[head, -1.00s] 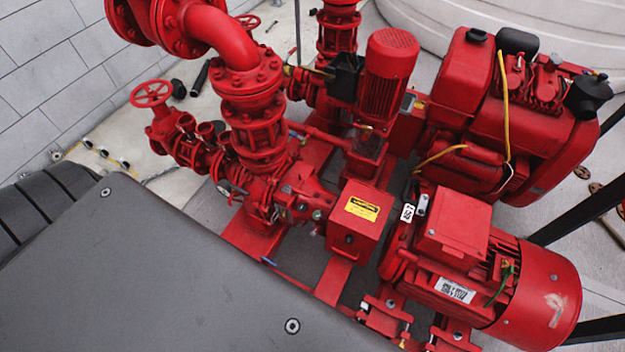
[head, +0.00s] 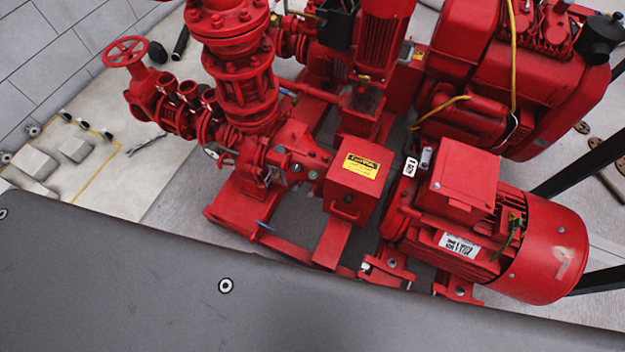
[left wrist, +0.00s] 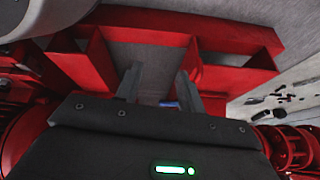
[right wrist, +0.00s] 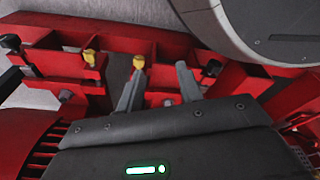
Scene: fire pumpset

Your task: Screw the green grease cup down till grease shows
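The green grease cup cannot be made out for certain in any view. The red pump (head: 285,160) on its red base is in the middle of the head view. Neither gripper shows in the head view. My left gripper (left wrist: 160,80) is open and empty in the left wrist view, over the red base frame (left wrist: 200,30). A small blue piece (left wrist: 168,104) shows between its fingers, low in that view. My right gripper (right wrist: 159,82) is open and empty in the right wrist view, in front of a red frame with yellow-topped bolts (right wrist: 90,57).
A red coupling guard (head: 350,192) with a yellow label stands between the pump and the red motor (head: 540,250). A red handwheel (head: 125,50) is at upper left. A red engine (head: 475,60) stands behind.

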